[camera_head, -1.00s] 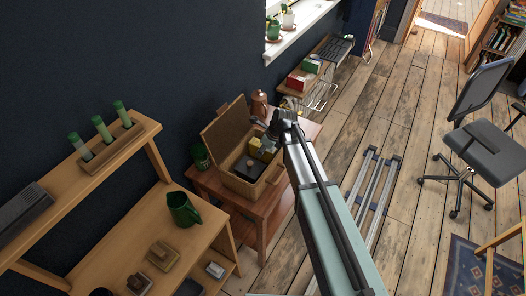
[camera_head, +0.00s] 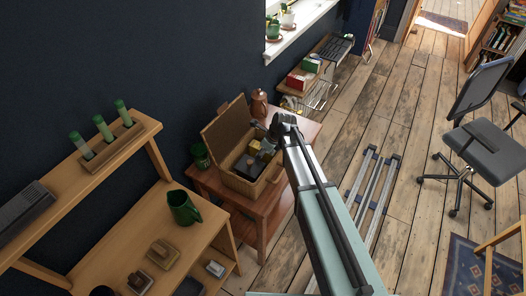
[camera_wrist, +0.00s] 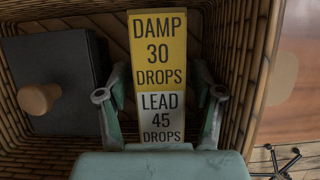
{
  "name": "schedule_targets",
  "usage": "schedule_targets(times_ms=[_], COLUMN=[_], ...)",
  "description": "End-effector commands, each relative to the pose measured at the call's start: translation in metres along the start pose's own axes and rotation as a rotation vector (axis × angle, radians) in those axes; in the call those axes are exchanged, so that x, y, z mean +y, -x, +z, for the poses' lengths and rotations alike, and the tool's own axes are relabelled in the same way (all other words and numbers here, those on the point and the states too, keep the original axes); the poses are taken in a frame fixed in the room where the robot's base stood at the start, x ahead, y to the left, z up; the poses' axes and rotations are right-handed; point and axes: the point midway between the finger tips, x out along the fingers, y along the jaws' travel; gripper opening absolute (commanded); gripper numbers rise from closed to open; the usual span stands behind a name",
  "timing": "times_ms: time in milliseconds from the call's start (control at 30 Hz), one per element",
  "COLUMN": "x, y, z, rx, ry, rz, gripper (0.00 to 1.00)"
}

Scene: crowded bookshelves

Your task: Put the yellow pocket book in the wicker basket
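The yellow pocket book (camera_wrist: 158,50), lettered "DAMP 30 DROPS", is inside the wicker basket (camera_wrist: 250,75) in the wrist view. A grey piece (camera_wrist: 161,117) lettered "LEAD 45 DROPS" adjoins its near end; whether they are one item I cannot tell. My gripper (camera_wrist: 160,75) has one finger on each side of the yellow and grey faces, with a narrow gap visible at the right. It looks open. In the head view my gripper (camera_head: 277,129) is over the right side of the open-lidded basket (camera_head: 240,185), and the book (camera_head: 254,146) shows as a small yellow patch.
A dark box with a round tan knob (camera_wrist: 40,97) fills the basket's left side. The basket stands on a reddish wooden side table (camera_head: 262,211). A copper-coloured jug (camera_head: 260,103) stands behind it and a green container (camera_head: 201,156) at its left. The raised lid (camera_head: 225,127) leans towards the wall.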

Motion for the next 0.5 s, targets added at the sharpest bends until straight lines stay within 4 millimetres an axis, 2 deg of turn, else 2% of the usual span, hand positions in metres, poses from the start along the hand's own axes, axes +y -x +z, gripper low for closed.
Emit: schedule_targets(times_ms=[33, 233, 367, 500], x=[0.003, 0.004, 0.004, 0.003], y=[-0.006, -0.003, 0.007, 0.030], z=[-0.005, -0.005, -0.003, -0.003], rx=[0.008, 0.010, 0.008, 0.005], ry=[-0.003, -0.004, -0.004, -0.002], rz=[0.008, 0.010, 0.008, 0.004], gripper=[0.66, 0.66, 0.66, 0.66])
